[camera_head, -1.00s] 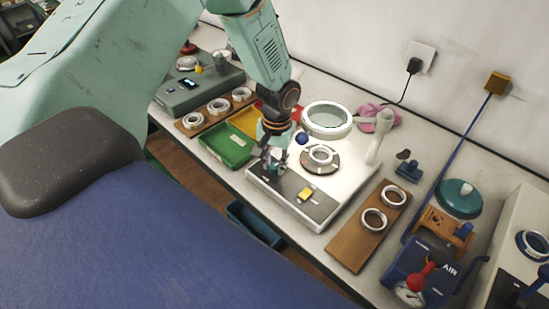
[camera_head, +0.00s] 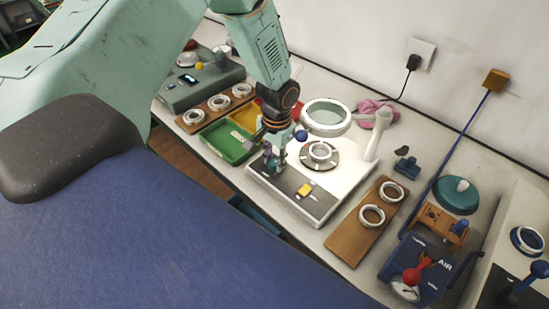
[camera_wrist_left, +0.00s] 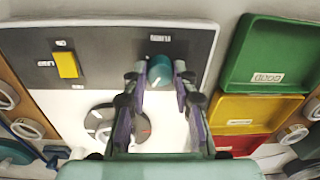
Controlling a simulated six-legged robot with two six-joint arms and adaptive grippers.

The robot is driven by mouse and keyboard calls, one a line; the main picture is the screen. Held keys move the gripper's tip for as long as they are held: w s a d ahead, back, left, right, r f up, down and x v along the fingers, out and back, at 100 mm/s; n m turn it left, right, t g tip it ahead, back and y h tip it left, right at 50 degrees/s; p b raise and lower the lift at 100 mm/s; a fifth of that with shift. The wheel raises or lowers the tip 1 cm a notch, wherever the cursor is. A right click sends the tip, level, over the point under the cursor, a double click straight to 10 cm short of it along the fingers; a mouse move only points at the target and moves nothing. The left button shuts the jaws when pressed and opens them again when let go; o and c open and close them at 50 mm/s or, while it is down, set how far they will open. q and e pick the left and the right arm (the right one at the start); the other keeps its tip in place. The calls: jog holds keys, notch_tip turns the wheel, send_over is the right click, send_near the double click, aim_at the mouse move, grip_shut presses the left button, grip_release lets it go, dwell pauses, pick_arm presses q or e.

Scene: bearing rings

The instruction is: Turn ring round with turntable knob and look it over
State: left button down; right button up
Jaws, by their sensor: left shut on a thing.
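The inspection stand (camera_head: 340,190) is a pale box with a dark front panel. A metal ring (camera_head: 320,151) lies on its dark round turntable (camera_head: 306,163); in the wrist view the ring (camera_wrist_left: 98,126) is partly cut off by my own arm. The teal turntable knob (camera_wrist_left: 160,70) stands on the dark panel. My left gripper (camera_head: 273,161) is at the panel's left end, its fingers (camera_wrist_left: 160,82) closed on either side of the knob. The gripper hides most of the knob in the head view. My right gripper is not in view.
A round magnifier (camera_head: 327,116) on a white arm (camera_head: 378,132) stands behind the ring. A green tray (camera_head: 224,147) lies left of the stand, a yellow tray behind it. A wooden board (camera_head: 352,238) with two rings lies to the right. A yellow button (camera_head: 305,189) sits on the panel.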

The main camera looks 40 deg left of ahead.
pick_arm(q)
jog(key=c, duration=1.1)
grip_release()
jog(key=shift+o, duration=0.2)
notch_tip(320, 180, up, 12)
jog(key=shift+d, duration=0.25)
